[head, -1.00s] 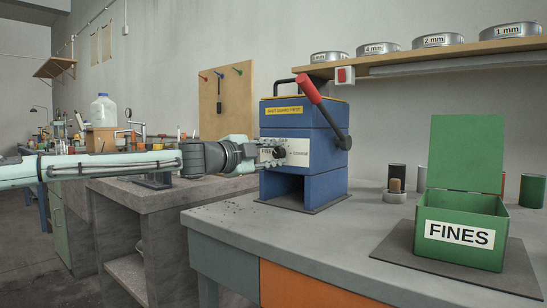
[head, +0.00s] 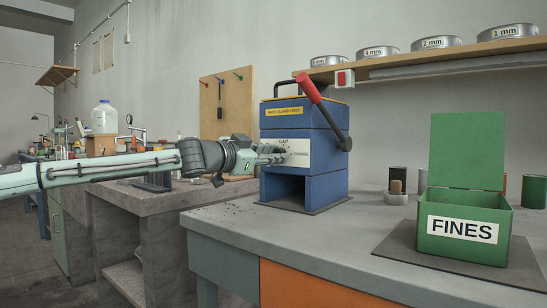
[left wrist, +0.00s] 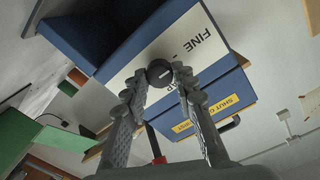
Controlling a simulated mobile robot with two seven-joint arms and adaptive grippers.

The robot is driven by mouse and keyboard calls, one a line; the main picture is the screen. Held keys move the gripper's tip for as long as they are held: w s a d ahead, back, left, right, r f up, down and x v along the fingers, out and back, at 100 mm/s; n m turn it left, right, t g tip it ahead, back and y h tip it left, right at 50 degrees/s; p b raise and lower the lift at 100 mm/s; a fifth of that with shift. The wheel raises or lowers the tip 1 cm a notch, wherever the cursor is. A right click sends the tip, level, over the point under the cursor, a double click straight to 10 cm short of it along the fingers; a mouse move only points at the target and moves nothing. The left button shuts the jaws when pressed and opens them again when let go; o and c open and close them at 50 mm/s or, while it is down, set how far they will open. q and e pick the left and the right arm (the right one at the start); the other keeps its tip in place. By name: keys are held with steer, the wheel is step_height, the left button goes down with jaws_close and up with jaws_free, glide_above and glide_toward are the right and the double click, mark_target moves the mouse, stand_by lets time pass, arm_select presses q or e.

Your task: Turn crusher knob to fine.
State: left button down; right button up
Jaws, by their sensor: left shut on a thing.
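The plate also shows in the left wrist view (left wrist: 135,55), where FINE can be read. The round black knob (left wrist: 159,72) sits on this plate; in the head view the fingers hide it. My left gripper (head: 282,156) reaches in from the left to the plate. In the left wrist view its fingertips (left wrist: 160,80) are closed around the knob, one on each side. A short pale mark shows on the knob's face. My right gripper is not in view.
A red-handled lever (head: 311,90) juts from the crusher's upper right. An open green box marked FINES (head: 462,252) stands on a dark mat at right. Small cylinders stand behind it, and sieves line the shelf (head: 440,60) above. The bench front (head: 290,240) is clear.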

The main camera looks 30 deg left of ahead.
mark_target(277, 152)
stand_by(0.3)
arm_select(q)
steer(key=c, duration=1.2)
jaws_free()
steer(key=shift+s+a+r, duration=0.1)
steer(key=shift+s+a, duration=0.05)
steer(key=shift+s, duration=0.7)
steer(key=shift+s+a+r, duration=0.1)
steer(key=shift+s, duration=0.75)
steer(key=s, duration=0.4)
steer(key=shift+a+f, duration=0.15)
